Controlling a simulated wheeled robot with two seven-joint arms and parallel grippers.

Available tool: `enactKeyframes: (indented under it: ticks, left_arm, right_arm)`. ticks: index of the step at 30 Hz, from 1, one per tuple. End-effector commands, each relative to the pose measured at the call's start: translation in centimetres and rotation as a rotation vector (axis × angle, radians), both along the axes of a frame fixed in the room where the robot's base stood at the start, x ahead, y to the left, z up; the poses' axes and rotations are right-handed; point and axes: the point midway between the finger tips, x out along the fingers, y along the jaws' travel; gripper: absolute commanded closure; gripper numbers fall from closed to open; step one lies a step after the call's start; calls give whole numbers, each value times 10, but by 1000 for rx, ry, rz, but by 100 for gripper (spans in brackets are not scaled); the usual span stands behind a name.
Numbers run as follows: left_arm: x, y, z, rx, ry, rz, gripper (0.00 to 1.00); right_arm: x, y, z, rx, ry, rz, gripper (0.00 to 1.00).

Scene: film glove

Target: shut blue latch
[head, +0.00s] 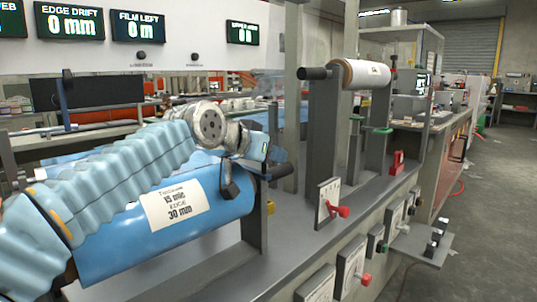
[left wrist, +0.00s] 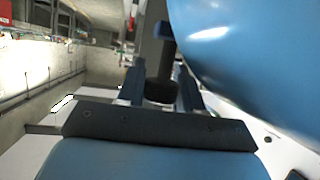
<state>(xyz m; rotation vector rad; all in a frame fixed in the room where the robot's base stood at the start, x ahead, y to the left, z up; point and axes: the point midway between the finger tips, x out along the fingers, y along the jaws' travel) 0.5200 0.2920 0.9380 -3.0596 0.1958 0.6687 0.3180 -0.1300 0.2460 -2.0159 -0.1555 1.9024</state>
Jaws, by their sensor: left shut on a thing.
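My left arm, in a pale blue sleeve (head: 115,170), reaches across the blue film roll (head: 110,240) in the head view. Its wrist is above the roll's right end; the fingertips are hidden there. In the left wrist view my left gripper (left wrist: 160,88) is shut on a dark part (left wrist: 161,92) between its two fingers. The latch is not clear in the head view. My right gripper is not in view.
The film roll curves close on the right in the left wrist view (left wrist: 250,50). Grey posts (head: 322,130) carry a white roll (head: 362,74) farther right. A red latch (head: 397,161) and a red-knobbed dial (head: 329,203) are on the bench.

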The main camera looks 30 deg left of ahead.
Motion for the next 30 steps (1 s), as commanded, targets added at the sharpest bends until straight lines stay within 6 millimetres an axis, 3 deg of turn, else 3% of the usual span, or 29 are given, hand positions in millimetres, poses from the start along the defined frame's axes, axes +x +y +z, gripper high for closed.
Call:
enactKeyframes:
  ticks: [2, 3, 7, 15, 19, 30]
  left_arm:
    - [0, -1, -3, -1, 9, -4, 100]
    - [0, -1, -4, -1, 9, -4, 61]
    - [0, -1, -3, 0, 8, -3, 43]
    - [-1, -1, -1, -1, 5, -2, 43]
    - [-11, 1, 4, 0, 3, -1, 43]
    - [-88, 11, 40, -1, 2, -1, 43]
  right_arm:
    - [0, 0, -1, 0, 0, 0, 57]
    - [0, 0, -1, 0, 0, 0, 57]
    - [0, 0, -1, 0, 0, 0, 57]
    - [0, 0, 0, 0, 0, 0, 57]
    - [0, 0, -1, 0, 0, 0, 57]
    - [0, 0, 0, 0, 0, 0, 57]
